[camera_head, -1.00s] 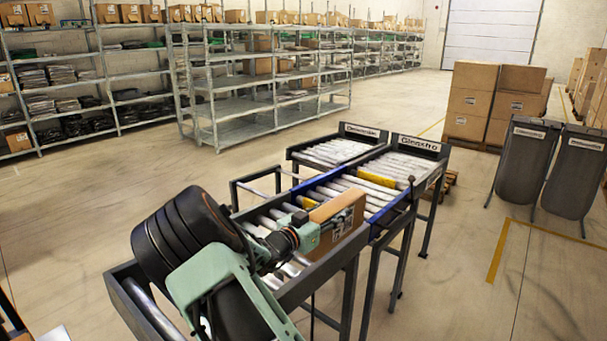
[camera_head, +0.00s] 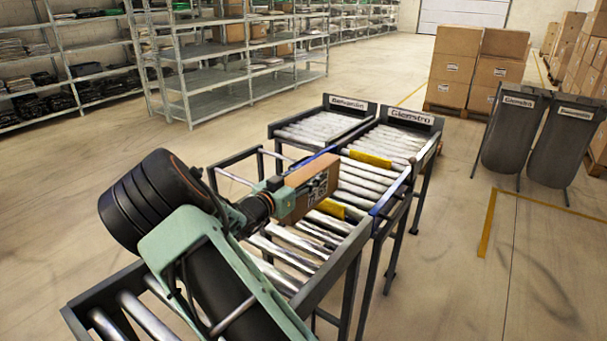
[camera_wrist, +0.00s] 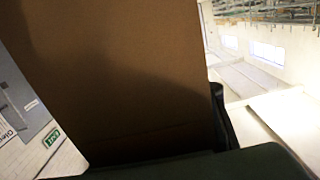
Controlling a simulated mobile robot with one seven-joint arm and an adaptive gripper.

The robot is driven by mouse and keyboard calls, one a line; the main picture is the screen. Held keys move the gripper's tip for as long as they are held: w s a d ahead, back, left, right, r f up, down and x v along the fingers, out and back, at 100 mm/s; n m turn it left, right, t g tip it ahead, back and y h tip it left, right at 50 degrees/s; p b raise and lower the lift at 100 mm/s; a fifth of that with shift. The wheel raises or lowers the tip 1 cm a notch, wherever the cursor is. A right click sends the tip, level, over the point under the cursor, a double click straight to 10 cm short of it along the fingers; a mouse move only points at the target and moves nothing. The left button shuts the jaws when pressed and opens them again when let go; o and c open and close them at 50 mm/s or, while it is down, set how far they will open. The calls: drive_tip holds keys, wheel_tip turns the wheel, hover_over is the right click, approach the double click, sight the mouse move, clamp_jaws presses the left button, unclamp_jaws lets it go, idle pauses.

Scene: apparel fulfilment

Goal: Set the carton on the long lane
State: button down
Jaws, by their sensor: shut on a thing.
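My gripper (camera_head: 275,199) is shut on a brown carton (camera_head: 311,186) with a printed white label on its side. The carton is held above the roller conveyor, near the frame that divides it lengthwise, and its lower edge looks clear of the rollers. In the wrist view the carton (camera_wrist: 120,70) fills most of the picture, and a dark finger (camera_wrist: 225,112) shows at its right edge. Two roller lanes lead away at the back: one under the left sign (camera_head: 348,104) and one under the right sign (camera_head: 409,117).
Yellow strips (camera_head: 369,159) lie across the rollers. Two dark bins (camera_head: 510,130) stand on the right, with stacked cartons (camera_head: 470,68) behind. Metal shelving (camera_head: 230,75) stands at the back left. The floor around the conveyor is open.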

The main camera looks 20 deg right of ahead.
sight(305, 203)
drive_tip(key=shift+s+a+f+b, duration=0.1)
drive_tip(key=shift+a+f+b, duration=0.05)
drive_tip(key=shift+f+b, duration=1.8)
drive_tip(key=shift+s+a+f+b, duration=0.1)
drive_tip(key=shift+f+b, duration=1.15)
drive_tip(key=shift+f, duration=1.4)
